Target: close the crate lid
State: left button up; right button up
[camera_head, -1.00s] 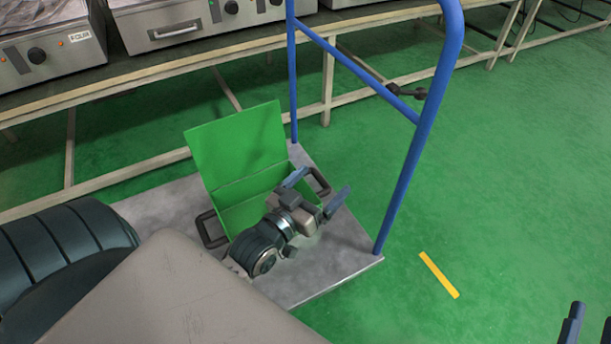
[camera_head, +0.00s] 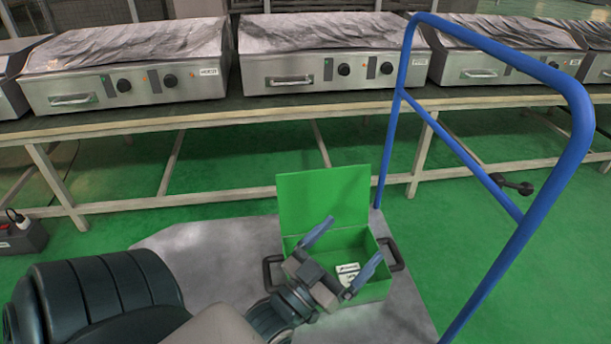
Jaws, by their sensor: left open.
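The green crate (camera_head: 376,291) stands on the grey platform of a cart, with a dark handle at each side. Its green lid (camera_head: 325,197) stands open and upright along the far edge. A small white item with dark print (camera_head: 347,272) lies inside the crate. My left gripper (camera_head: 344,240) is over the near left part of the crate, with its two fingers spread wide and nothing between them. The gripper and wrist hide part of the crate's front and left side. The right gripper is out of view.
The cart platform (camera_head: 203,250) has free room left of the crate. A blue cart handle (camera_head: 403,105) rises to the right. Behind is a long bench (camera_head: 240,117) with several steel heating units. A dark box (camera_head: 20,236) lies on the green floor at the left.

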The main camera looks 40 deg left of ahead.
aim_at(306, 199)
jog(key=u, duration=1.15)
